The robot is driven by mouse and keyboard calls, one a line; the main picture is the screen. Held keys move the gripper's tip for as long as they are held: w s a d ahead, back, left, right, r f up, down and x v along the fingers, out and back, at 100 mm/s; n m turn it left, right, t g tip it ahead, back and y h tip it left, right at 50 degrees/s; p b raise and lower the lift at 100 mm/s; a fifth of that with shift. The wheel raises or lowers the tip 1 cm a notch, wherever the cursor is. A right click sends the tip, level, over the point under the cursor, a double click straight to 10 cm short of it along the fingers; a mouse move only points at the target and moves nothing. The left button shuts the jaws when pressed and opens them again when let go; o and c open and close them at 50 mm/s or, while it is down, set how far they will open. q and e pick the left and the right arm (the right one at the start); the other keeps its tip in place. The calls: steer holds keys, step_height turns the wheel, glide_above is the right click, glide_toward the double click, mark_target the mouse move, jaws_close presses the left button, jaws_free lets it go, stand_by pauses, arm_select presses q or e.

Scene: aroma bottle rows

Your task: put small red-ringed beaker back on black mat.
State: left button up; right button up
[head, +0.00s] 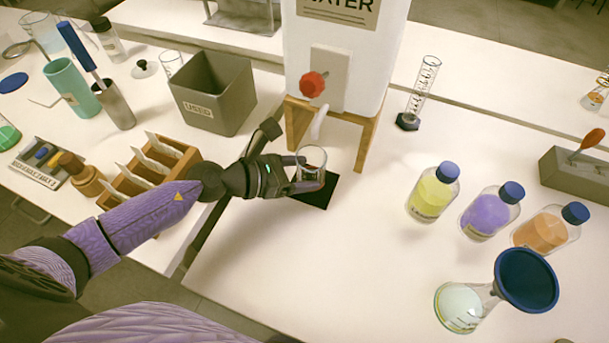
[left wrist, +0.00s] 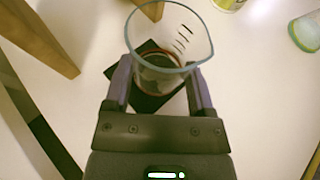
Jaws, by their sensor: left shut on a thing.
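The small beaker (head: 311,160) is clear glass with graduation marks. My left gripper (head: 302,178) is shut on it and holds it upright over the black mat (head: 318,194), below the water tank's tap. In the left wrist view the beaker (left wrist: 168,42) sits between the two fingers of the left gripper (left wrist: 160,88), with a reddish ring low on it. The black mat (left wrist: 150,101) shows beneath and around the beaker there. I cannot tell whether the beaker's base touches the mat. My right gripper is not in view.
The water tank (head: 340,60) with a red tap (head: 313,84) stands on wooden legs just behind the beaker. A grey USED bin (head: 213,95) is to the left. The table's front middle is clear.

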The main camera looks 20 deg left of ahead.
mark_target(303, 177)
arm_select(q)
steer(key=f+b, duration=0.1)
steer(key=f, duration=0.1)
steer(key=w+f+b, duration=0.1)
steer(key=f+b, duration=0.1)
steer(key=shift+w, duration=0.2)
steer(key=shift+r, duration=0.25)
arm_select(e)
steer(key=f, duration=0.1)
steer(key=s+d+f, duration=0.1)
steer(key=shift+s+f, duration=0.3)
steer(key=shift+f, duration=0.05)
arm_select(q)
steer(key=o, duration=0.9)
steer(key=shift+f, duration=0.2)
steer(key=o, duration=0.4)
steer(key=shift+r, duration=0.1)
steer(key=shift+r+p, duration=0.25)
steer(key=shift+p, duration=0.1)
steer(key=p+v, duration=0.1)
steer(key=v, duration=1.1)
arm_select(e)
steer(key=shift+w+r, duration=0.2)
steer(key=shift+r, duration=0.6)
